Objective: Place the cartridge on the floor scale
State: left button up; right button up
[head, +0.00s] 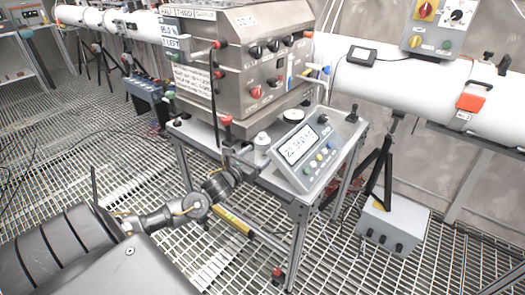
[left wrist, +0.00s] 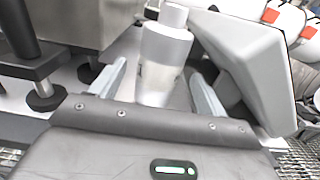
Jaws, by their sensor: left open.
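The cartridge seems to be the pale grey cylinder with a narrower top; in the left wrist view (left wrist: 165,62) it stands upright between the fingers of my left gripper (left wrist: 157,80). The fingers are open, with a visible gap on each side of it. In the head view the cylinder (head: 262,139) stands on the steel table, just beyond my left gripper (head: 248,157), which is small and partly hidden there. A grey readout box (head: 305,152) with a lit number display sits right of the cylinder. I cannot make out a separate floor scale platform. My right gripper is not in view.
A large steel machine (head: 245,65) with knobs fills the back of the table (head: 200,135). A red-topped post (head: 227,121) stands left of the cylinder. The readout box stands close on the right. A grey box (head: 393,225) lies on the grated floor, which has open room at left.

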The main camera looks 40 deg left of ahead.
aim_at(266, 148)
pick_arm(q)
jog(key=shift+w+a+r+p, duration=0.1)
jog(key=shift+w+p, duration=0.5)
jog(key=shift+w, duration=2.05)
jog(key=shift+c, duration=0.3)
jog(key=shift+c, duration=1.1)
jog(key=c, duration=1.2)
jog(key=shift+r, duration=0.1)
grip_shut()
